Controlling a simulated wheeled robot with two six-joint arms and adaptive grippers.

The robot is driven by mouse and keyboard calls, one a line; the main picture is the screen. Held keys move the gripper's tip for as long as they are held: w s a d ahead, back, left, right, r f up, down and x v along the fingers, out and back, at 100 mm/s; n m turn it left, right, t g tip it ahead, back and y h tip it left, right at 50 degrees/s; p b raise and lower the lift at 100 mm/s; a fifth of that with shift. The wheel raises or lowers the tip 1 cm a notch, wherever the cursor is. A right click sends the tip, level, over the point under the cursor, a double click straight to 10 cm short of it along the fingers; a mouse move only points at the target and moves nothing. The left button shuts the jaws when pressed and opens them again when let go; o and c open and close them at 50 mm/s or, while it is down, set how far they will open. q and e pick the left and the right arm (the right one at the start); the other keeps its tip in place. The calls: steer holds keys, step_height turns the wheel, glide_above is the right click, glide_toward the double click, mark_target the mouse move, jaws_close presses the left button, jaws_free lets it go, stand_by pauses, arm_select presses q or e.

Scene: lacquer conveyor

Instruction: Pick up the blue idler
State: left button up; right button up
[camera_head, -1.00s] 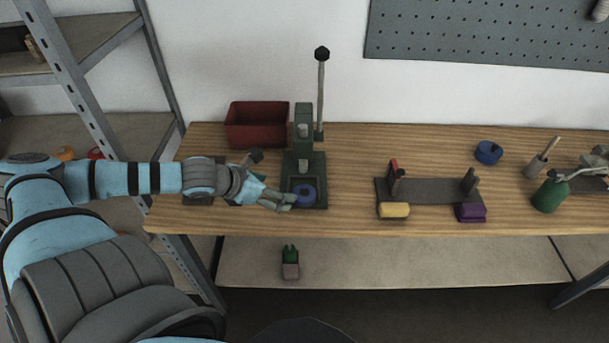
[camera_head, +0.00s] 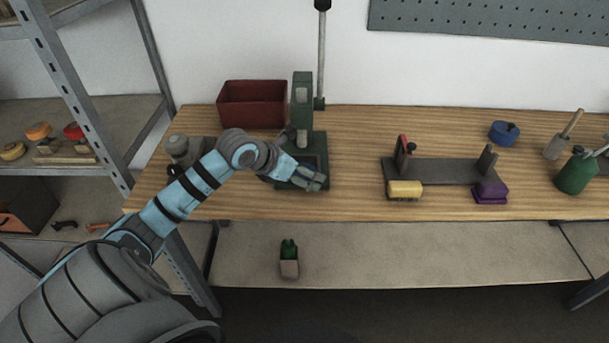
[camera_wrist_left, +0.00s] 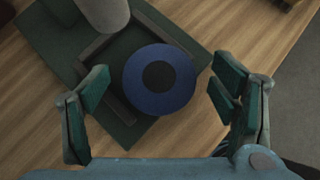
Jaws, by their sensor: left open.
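The blue idler (camera_wrist_left: 136,92) is a round blue disc with a dark centre. In the left wrist view it lies on the green base (camera_wrist_left: 62,38) of a press, between my open fingers. My left gripper (camera_wrist_left: 159,88) has one finger on each side of it, with a gap on both sides. In the head view my left gripper (camera_head: 312,180) is over the press base and hides the idler there. My right gripper is not in view.
The green press (camera_head: 302,95) has a tall lever and a ram above its base. A red bin (camera_head: 252,104) stands behind left. A dark fixture (camera_head: 445,171) with a yellow block (camera_head: 404,190) and a purple block (camera_head: 490,192) lies right. Another blue round item (camera_head: 504,133) sits back right.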

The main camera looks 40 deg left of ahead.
arm_select(q)
steer(key=c, duration=1.4)
